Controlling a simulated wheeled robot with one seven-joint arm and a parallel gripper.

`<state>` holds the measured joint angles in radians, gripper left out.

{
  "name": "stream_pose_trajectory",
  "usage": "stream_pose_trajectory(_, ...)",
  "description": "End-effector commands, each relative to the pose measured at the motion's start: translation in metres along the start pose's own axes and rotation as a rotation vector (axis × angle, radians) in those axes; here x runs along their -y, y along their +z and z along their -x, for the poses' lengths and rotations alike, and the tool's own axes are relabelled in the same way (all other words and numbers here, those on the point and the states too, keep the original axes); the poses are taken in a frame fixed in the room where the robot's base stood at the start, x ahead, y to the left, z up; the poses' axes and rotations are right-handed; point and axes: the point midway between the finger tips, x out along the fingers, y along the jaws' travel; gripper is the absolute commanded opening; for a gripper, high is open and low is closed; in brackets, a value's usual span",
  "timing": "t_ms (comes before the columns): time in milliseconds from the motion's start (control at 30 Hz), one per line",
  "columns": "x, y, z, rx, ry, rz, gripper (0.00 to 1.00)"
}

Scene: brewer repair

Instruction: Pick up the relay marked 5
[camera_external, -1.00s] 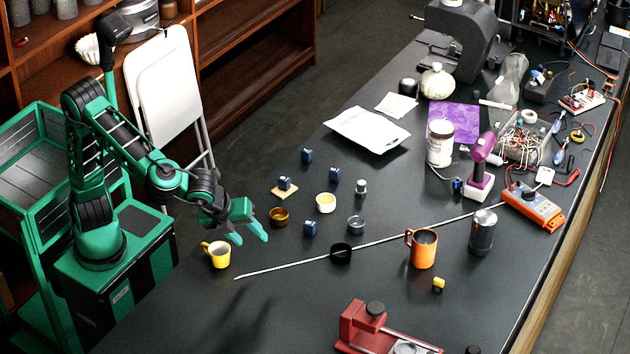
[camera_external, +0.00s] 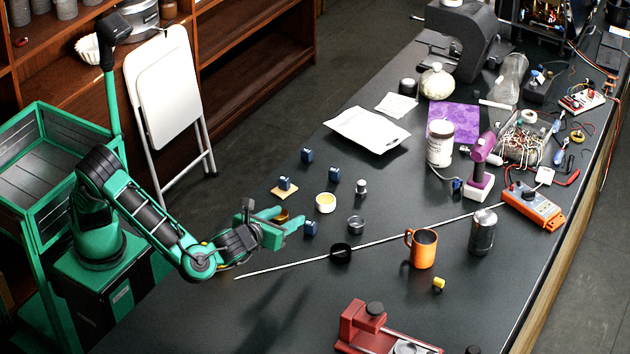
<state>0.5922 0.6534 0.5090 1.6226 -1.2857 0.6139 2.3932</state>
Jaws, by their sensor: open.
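Several small dark blue relays are on the black bench: one at the back (camera_external: 307,156), one to its right (camera_external: 334,175), one on a small tan pad (camera_external: 285,184), and one nearest my gripper (camera_external: 310,229). Their markings are too small to read, so I cannot tell which is marked 5. My gripper (camera_external: 294,221) is open and empty. Its green fingers reach right, close beside the nearest relay; I cannot tell if they touch it.
A brass cup (camera_external: 282,215) is partly hidden behind my gripper. A yellow-white cup (camera_external: 325,202), a grey metal ring (camera_external: 356,225), a black cup (camera_external: 341,252) on a long rod, and an orange mug (camera_external: 423,248) stand nearby. The front-left bench is clear.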

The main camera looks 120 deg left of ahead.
Motion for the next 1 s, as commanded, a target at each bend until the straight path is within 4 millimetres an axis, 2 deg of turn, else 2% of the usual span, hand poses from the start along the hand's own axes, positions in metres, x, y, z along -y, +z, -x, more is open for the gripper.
stream_pose_trajectory(100,0.000,-0.030,-0.011,-0.001,0.002,-0.007,0.46)
stream_pose_trajectory(300,0.000,-0.063,-0.025,-0.002,0.002,-0.002,0.46)
stream_pose_trajectory(600,-0.001,-0.066,-0.065,-0.004,0.003,0.001,0.46)
stream_pose_trajectory(867,-0.001,-0.066,-0.083,-0.004,0.001,0.001,0.46)
stream_pose_trajectory(1000,-0.002,-0.066,-0.100,-0.004,0.004,0.000,0.46)
